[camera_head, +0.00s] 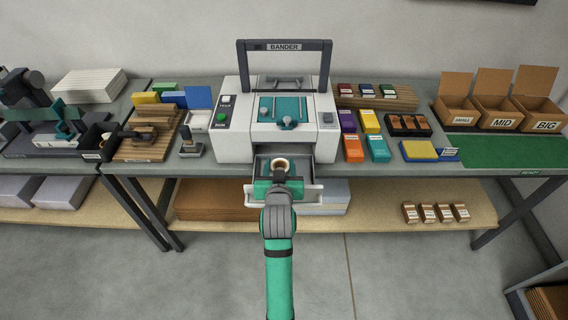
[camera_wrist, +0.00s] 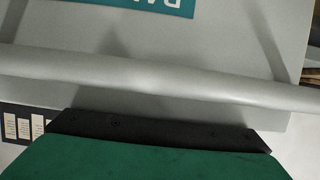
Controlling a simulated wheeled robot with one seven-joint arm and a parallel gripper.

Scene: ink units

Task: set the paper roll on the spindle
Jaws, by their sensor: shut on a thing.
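The white machine marked BANDER (camera_head: 233,92) stands in the middle of the bench, with its drawer (camera_head: 316,194) pulled out at the front. A small tan-rimmed ring (camera_head: 279,162) shows inside the drawer, just beyond my gripper; I cannot tell whether it is the paper roll or a core on the spindle. My gripper (camera_head: 280,178) is at the drawer front. In the wrist view a grey bar handle (camera_wrist: 180,82) crosses in front of a grey panel with a teal label (camera_wrist: 150,5). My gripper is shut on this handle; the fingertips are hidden.
Colored boxes (camera_head: 369,121) and open cardboard boxes (camera_head: 495,112) are to the right of the machine. A wooden board (camera_head: 146,145) and a dark hand tool (camera_head: 190,143) are to the left. A lower shelf (camera_head: 375,215) runs under the bench. The floor in front is clear.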

